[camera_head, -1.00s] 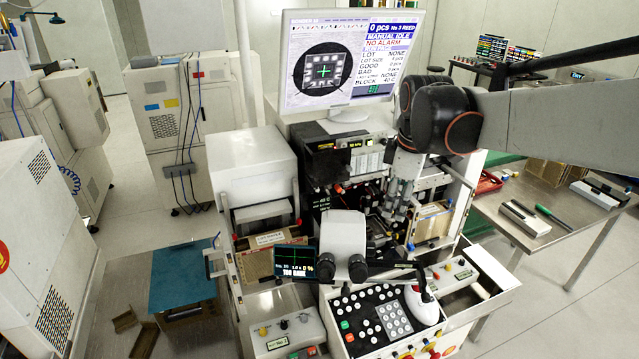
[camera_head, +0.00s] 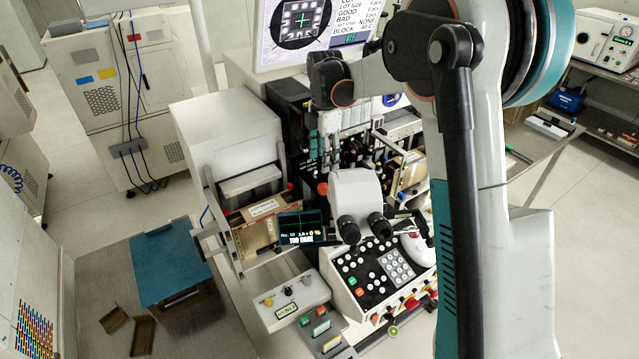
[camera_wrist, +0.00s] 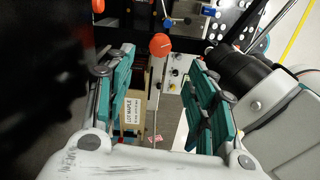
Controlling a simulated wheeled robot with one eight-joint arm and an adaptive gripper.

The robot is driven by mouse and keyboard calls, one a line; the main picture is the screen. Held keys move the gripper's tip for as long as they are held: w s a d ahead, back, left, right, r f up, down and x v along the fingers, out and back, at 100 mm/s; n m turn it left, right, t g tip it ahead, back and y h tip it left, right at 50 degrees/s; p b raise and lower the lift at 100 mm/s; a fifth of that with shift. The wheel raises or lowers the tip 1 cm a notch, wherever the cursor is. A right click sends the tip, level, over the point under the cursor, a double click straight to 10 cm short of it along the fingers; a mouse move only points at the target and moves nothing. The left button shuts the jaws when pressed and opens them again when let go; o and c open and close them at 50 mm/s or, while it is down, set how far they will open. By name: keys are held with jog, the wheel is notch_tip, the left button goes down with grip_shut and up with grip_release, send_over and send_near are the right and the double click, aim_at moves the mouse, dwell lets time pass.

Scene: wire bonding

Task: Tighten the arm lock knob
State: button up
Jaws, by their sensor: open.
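An orange-red round knob (camera_wrist: 159,44) on a thin rod shows between my fingertips in the wrist view; I take it for the arm lock knob, though no label shows. A red knob (camera_head: 322,188) shows left of the microscope in the head view; I cannot tell if it is the same one. My gripper (camera_wrist: 162,66) is open, with green-padded fingers left and right of the orange knob and no visible contact. In the head view my gripper (camera_head: 328,150) is over the bonding machine, behind the microscope eyepieces, partly lost among machine parts.
The white microscope (camera_head: 352,190) stands close in front of my gripper, its black eyepiece large at the wrist view's right. A small "TOO DARK" screen (camera_head: 301,228), a labelled cardboard box (camera_wrist: 131,110) and a button panel (camera_head: 375,270) crowd the area. A blue-topped stand (camera_head: 165,262) is at left.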

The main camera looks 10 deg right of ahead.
aim_at(323, 186)
notch_tip(323, 186, down, 10)
jog(key=shift+f, duration=0.2)
jog(key=shift+c, duration=0.6)
jog(key=c, duration=1)
